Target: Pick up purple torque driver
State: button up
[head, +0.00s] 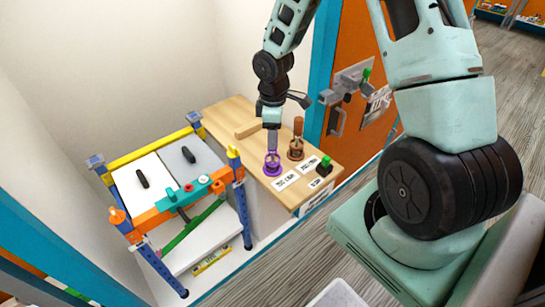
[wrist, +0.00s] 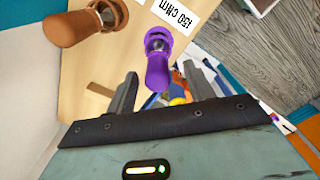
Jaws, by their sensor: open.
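The purple torque driver (head: 272,142) stands upright in a purple ring holder (head: 272,168) on a wooden shelf (head: 222,112). In the wrist view its purple handle (wrist: 158,70) points toward my gripper. My gripper (head: 280,103) is above the driver in the head view, its jaws apart. In the wrist view the two fingers of my gripper (wrist: 160,74) lie left and right of the handle end, with space on both sides. Whether the handle end is between the fingers or just short of them is hard to tell.
A brown driver (head: 297,130) stands in its holder close beside the purple one; it also shows in the wrist view (wrist: 75,30). A small black block with a green top (head: 324,167) and white labels (head: 286,181) are at the shelf's front. A colourful rack (head: 150,226) stands left.

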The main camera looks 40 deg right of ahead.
jog(key=f, duration=0.4)
jog(key=shift+w+f, duration=0.25)
jog(key=shift+f, duration=0.1)
jog(key=c, duration=1.1)
jog(key=shift+r, duration=0.1)
notch_tip(320, 180, up, 10)
jog(key=shift+f+p, duration=0.1)
jog(key=shift+p, duration=0.45)
